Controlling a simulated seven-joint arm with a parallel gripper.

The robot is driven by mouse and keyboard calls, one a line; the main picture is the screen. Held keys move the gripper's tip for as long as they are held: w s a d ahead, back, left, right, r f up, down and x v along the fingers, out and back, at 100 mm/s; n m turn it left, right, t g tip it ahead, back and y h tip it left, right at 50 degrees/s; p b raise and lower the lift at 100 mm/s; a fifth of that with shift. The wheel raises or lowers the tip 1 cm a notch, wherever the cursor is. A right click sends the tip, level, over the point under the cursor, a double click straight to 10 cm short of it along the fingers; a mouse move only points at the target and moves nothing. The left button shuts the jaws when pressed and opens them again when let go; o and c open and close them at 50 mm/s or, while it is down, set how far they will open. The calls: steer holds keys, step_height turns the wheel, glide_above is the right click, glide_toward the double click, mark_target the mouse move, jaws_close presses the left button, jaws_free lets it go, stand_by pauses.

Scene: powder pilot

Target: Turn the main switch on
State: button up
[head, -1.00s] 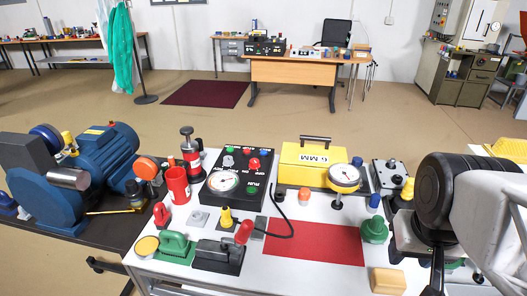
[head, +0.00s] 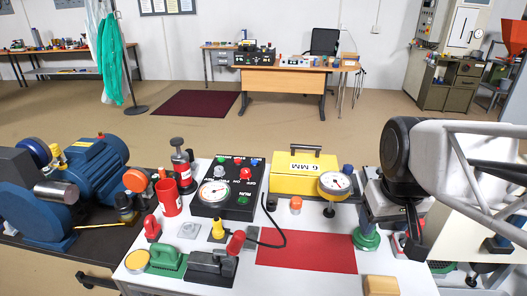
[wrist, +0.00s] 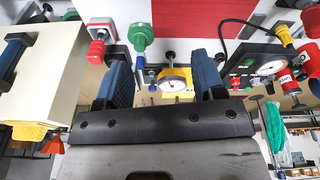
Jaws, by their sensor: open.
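No switch is labelled readably, so I cannot tell which is the main switch. A lever with a red grip (head: 236,242) stands on a dark base (head: 208,265) at the front of the white table. A black panel (head: 237,208) with a gauge, coloured buttons and knobs stands behind it. A red knob on a pale plate (wrist: 97,45) sits beside a green-based part (wrist: 140,36) in the wrist view. My gripper (wrist: 160,62) is open, its dark fingers apart and nothing visibly held. In the head view my arm hides part of the table's right side.
A yellow case (head: 303,175) and a dial gauge (head: 333,185) stand at the back. A red mat (head: 306,254) is bare in the middle. A wooden block (head: 381,286) lies at the front right. A red cylinder (head: 169,198) and a blue motor (head: 85,170) are left.

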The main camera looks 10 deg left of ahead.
steer(key=w+a+r+n, duration=0.1)
steer(key=w+a+n, duration=0.5)
steer(key=w, duration=0.8)
steer(key=n+g, duration=0.2)
steer(key=n, duration=0.8)
glide_above(246, 170)
steer(key=f, duration=1.2)
steer(key=shift+s+d+f, duration=0.15)
steer(key=shift+s+f, duration=0.05)
steer(key=shift+f, duration=0.2)
steer(key=shift+w+a+f, duration=0.1)
steer(key=shift+a+f, duration=0.05)
steer(key=shift+a, duration=0.1)
steer(key=shift+f, duration=3.9)
steer(key=shift+c, duration=0.3)
